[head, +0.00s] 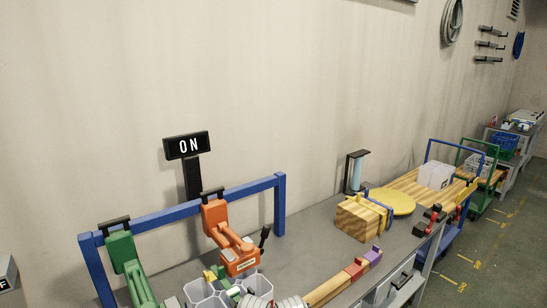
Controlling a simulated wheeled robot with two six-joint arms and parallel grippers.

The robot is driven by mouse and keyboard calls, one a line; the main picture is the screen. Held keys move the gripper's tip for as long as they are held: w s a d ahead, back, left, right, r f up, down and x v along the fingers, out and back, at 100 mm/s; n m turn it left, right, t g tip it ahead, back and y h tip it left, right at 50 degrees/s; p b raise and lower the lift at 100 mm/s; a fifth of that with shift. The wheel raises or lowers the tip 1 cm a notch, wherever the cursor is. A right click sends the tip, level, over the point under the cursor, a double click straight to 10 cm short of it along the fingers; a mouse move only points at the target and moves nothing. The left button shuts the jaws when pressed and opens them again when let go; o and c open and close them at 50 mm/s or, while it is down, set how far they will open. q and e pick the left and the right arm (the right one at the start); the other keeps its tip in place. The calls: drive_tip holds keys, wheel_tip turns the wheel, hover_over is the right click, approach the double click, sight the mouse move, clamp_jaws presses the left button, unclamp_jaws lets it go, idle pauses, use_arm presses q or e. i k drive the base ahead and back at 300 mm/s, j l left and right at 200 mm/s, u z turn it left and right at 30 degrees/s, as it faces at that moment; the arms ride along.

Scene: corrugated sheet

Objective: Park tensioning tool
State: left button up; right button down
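An orange tool (229,236) with a black lever hangs at a black hook on a blue rail frame (155,218), above the bench. A green tool (127,262) hangs the same way further left, and its lower end runs toward the bottom edge. I cannot tell which of the two is the tensioning tool. Part of a sign ending in "F" (6,273) shows at the left edge.
Pale open tubes (205,294) and silver round parts crowd the bottom edge below the orange tool. On the grey bench (310,243) stand a wooden block (358,220), a yellow disc (391,201) and a strip with red and purple blocks (357,268). Carts stand further right.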

sight(214, 211)
drive_tip(key=i+l, duration=0.2)
drive_tip(key=l, duration=0.15)
drive_tip(key=i+l+u, duration=0.1)
drive_tip(key=i+l, duration=0.35)
drive_tip(key=l, duration=0.3)
drive_tip(key=i+l, duration=0.2)
drive_tip(key=l, duration=0.15)
drive_tip(key=i+l+u, duration=0.1)
drive_tip(key=l, duration=0.3)
drive_tip(key=i+l, duration=0.5)
drive_tip(key=l, duration=0.3)
drive_tip(key=u, duration=0.05)
